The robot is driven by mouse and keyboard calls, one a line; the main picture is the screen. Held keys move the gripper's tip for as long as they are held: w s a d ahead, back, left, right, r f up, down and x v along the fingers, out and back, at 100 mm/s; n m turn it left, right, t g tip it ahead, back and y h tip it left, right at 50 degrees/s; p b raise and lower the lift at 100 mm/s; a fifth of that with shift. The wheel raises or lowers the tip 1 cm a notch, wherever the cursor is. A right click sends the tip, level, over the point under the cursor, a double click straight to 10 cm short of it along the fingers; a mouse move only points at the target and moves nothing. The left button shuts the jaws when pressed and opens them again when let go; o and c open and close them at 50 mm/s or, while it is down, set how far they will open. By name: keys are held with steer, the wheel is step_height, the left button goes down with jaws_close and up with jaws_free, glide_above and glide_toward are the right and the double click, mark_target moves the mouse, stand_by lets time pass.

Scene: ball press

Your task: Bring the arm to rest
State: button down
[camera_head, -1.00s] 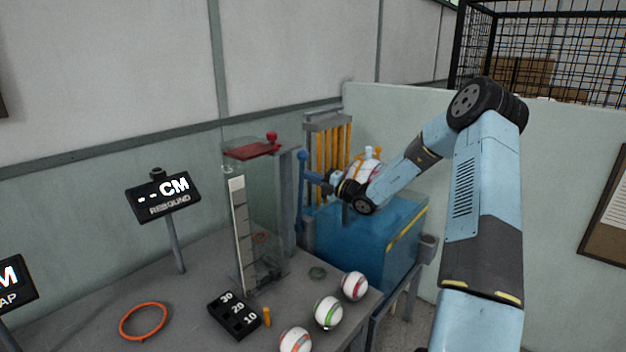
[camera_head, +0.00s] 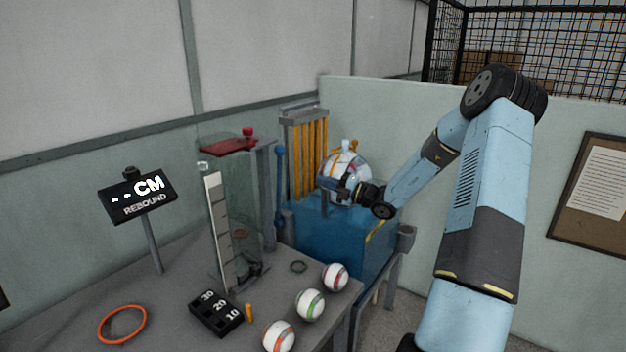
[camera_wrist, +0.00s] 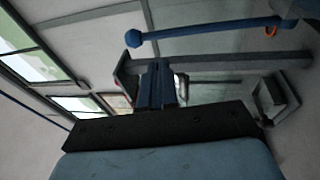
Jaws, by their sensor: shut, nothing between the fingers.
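My arm reaches in from the right in the head view. My gripper (camera_head: 343,190) is at its end, in front of a large ball with blue and orange parts (camera_head: 345,168) above the blue press base (camera_head: 335,240). I cannot tell whether it touches the ball. The blue lever (camera_head: 280,190) with a round knob stands upright, left of my gripper and apart from it. In the wrist view the shut, empty fingers of my gripper (camera_wrist: 156,82) show, and a blue bar with a knob (camera_wrist: 190,31) lies beyond them.
On the grey table are several white striped balls (camera_head: 309,305), an orange ring (camera_head: 122,325), a black number block (camera_head: 216,312) and a clear tube with a scale (camera_head: 220,230). A rebound sign (camera_head: 143,197) stands left. A pale partition (camera_head: 400,110) is behind the press.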

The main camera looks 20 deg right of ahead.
steer(key=s+a+r+n+g+h, duration=0.2)
steer(key=s+a+r+n+g, duration=0.3)
steer(key=s+a+n, duration=0.45)
steer(key=s+a+r+n+g+h, duration=0.25)
steer(key=s+a+n+g, duration=0.4)
steer(key=s+n, duration=0.5)
steer(key=s+d+r+n+t+h, duration=0.1)
steer(key=s+d+r+n+h, duration=0.1)
steer(key=s+n, duration=0.5)
steer(key=s+d+r+n+t+h, duration=0.1)
steer(key=s+d+r+n+h, duration=0.2)
steer(key=s+n, duration=0.5)
steer(key=s+d+r+n+t+h, duration=0.2)
steer(key=s+d+r+n+h, duration=0.1)
steer(key=s+n, duration=0.4)
steer(key=shift+s+r+n+h, duration=0.15)
steer(key=shift+r+n+h, duration=0.35)
steer(key=shift+r+h, duration=0.5)
